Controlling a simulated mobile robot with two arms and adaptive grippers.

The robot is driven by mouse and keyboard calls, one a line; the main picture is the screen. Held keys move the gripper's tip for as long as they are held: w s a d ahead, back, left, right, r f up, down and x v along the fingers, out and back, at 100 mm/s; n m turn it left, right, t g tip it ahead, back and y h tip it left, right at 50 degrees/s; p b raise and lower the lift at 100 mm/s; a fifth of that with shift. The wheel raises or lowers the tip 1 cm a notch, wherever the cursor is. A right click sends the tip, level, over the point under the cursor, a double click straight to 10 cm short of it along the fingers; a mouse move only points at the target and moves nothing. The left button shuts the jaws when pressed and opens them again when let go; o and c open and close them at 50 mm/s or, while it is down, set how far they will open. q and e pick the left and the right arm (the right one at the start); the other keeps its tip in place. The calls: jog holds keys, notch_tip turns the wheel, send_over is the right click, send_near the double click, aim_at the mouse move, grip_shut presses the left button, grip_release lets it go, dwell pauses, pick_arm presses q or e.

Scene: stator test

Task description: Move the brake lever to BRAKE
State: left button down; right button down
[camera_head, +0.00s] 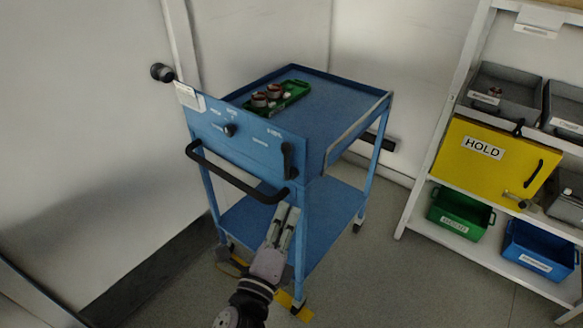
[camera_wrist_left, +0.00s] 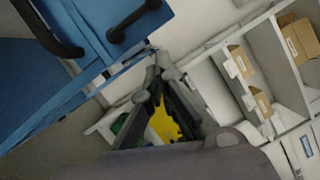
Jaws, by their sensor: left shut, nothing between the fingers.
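The blue cart (camera_head: 245,140) stands before me with its control panel facing me. A black lever (camera_head: 288,160), which looks like the brake lever, sits at the panel's right end, close to upright. Small white labels lie to its left, too small to read. In the left wrist view a black lever (camera_wrist_left: 138,20) shows on the blue panel at the top. My left gripper (camera_head: 290,210) is shut and empty, below the lever and beside the right end of the push handle, apart from the lever. It also shows in the left wrist view (camera_wrist_left: 156,65). My right gripper is not in view.
A black push handle (camera_head: 235,180) sticks out from the panel. A round black knob (camera_head: 229,130) sits left of the lever. A green tray (camera_head: 280,97) with parts lies on the cart top. A shelf with a yellow HOLD box (camera_head: 490,165) stands right.

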aim_at(288, 162)
pick_arm(q)
jog(key=w+r+p, duration=0.2)
jog(key=w, duration=0.9)
jog(key=shift+w+d+r+p, duration=0.2)
jog(key=shift+w+d+p, duration=0.15)
jog(key=shift+d, duration=0.1)
jog(key=shift+w+a+r+n+p, duration=0.15)
jog(key=shift+a+n+p, duration=0.1)
jog(key=shift+n+p, duration=0.3)
